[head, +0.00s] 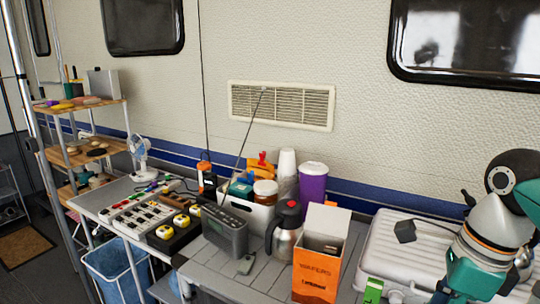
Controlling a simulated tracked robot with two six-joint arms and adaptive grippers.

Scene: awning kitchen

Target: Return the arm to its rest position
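My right arm comes in at the right edge of the head view, with a dark round joint, a white tapered link and teal parts. Its lower end, a teal part (472,280), hangs in front of the white ribbed case (385,250) near the bottom right corner. The fingers are not clearly visible there, so I cannot tell whether that gripper is open or shut, or whether it touches the case. My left arm and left gripper are not in view.
Left of the case stand an orange-and-white box (316,275), a steel jug (284,235), a purple cup (312,184) and a grey radio (225,232) with its antenna up. A green-and-white carton (373,291) is at the front. A small fan (139,155) stands farther left.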

